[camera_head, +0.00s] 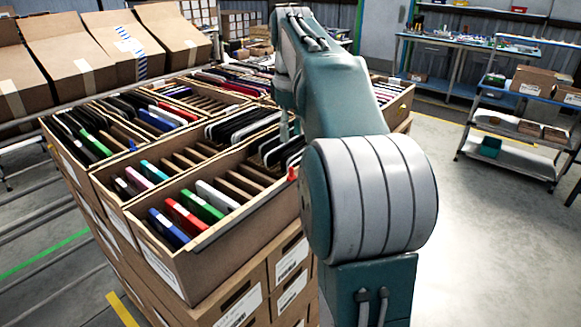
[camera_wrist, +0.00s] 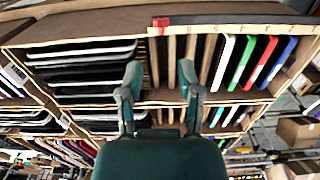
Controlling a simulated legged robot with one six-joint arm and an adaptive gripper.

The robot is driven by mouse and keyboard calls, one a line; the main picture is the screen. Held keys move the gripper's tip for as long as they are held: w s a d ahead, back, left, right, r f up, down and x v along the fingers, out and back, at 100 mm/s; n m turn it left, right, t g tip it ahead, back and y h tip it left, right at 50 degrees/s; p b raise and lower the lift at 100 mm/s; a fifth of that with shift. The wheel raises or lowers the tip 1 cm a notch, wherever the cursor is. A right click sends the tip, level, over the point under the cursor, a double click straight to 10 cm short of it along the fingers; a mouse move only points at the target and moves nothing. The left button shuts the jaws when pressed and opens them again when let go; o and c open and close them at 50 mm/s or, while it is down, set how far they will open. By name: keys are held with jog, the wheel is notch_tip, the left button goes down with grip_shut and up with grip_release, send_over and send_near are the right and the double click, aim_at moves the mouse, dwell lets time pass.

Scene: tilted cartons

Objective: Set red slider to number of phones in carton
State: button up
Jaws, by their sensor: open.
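The red slider (camera_wrist: 161,22) sits on the carton's rim near the middle of the wrist view; a small red piece also shows beside my arm in the head view (camera_head: 292,173). The near carton (camera_head: 225,262) has slotted dividers. At one end are a blue phone (camera_head: 168,228), a red phone (camera_head: 184,218), a green phone (camera_head: 202,207) and a white phone (camera_head: 218,195). Several dark phones (camera_wrist: 80,65) stand at the other end, with empty slots between. My gripper (camera_wrist: 160,78) is open and empty above the carton; my arm mostly hides it in the head view.
More cartons with phones stand behind and beside this one, on stacked boxes. Open brown boxes (camera_head: 65,50) line the back left. A shelf cart (camera_head: 520,120) stands at the right. The floor (camera_head: 480,240) right of my arm is clear.

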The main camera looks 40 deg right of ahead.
aim_at(291, 167)
notch_tip(291, 167, down, 9)
jog(key=shift+a+f, duration=0.1)
jog(key=shift+f, duration=0.05)
grip_shut()
